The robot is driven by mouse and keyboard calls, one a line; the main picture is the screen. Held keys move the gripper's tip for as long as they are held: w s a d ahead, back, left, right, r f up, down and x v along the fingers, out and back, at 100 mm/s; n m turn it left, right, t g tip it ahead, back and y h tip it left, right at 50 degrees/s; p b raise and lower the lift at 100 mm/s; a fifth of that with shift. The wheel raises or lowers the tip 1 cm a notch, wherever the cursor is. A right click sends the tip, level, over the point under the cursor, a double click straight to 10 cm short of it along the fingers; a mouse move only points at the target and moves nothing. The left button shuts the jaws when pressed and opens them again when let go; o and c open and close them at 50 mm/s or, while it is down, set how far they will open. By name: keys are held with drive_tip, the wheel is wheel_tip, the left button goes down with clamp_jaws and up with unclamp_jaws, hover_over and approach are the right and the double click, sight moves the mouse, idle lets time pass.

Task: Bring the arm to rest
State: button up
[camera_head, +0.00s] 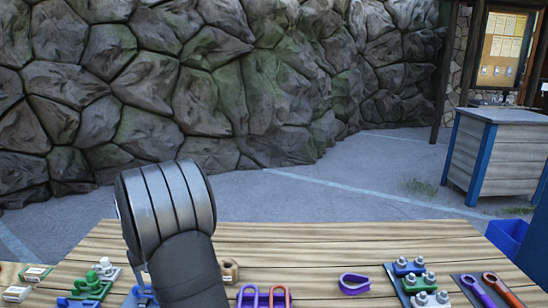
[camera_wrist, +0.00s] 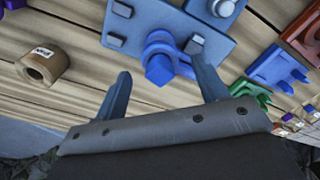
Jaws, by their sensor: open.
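My gripper (camera_wrist: 160,62) shows in the wrist view with its two blue-grey fingers spread apart. A blue fitting with a ring and a hexagonal block (camera_wrist: 160,68) appears between the fingertips in the picture, on a blue plate (camera_wrist: 205,22). I see no finger closed on it, and I cannot tell how far above it the fingers are. In the head view my dark arm reaches over the left part of the wooden table (camera_head: 325,245) and hides the gripper.
A tan labelled roll (camera_head: 229,270) stands beside my arm. Purple and red shackles (camera_head: 264,297), a purple hook (camera_head: 354,283), plates with bolts (camera_head: 415,280) and green fittings (camera_head: 92,284) lie about. The back middle of the table is bare. A rock wall (camera_head: 230,80) stands behind.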

drive_tip(key=n, duration=0.5)
drive_tip(key=shift+n, duration=2.7)
drive_tip(key=shift+r, duration=0.1)
drive_tip(key=o, duration=0.7)
drive_tip(key=shift+o, duration=0.2)
drive_tip(key=s+a+r+g, duration=0.1)
drive_tip(key=s+a+r, duration=0.2)
drive_tip(key=s+r, duration=0.3)
drive_tip(key=s+a+r, duration=0.4)
drive_tip(key=r, duration=0.3)
wheel_tip(320, 180, down, 10)
drive_tip(key=d, duration=0.1)
drive_tip(key=shift+s+r+h, duration=0.2)
drive_tip(key=shift+s+h, duration=0.1)
drive_tip(key=shift+h, duration=0.1)
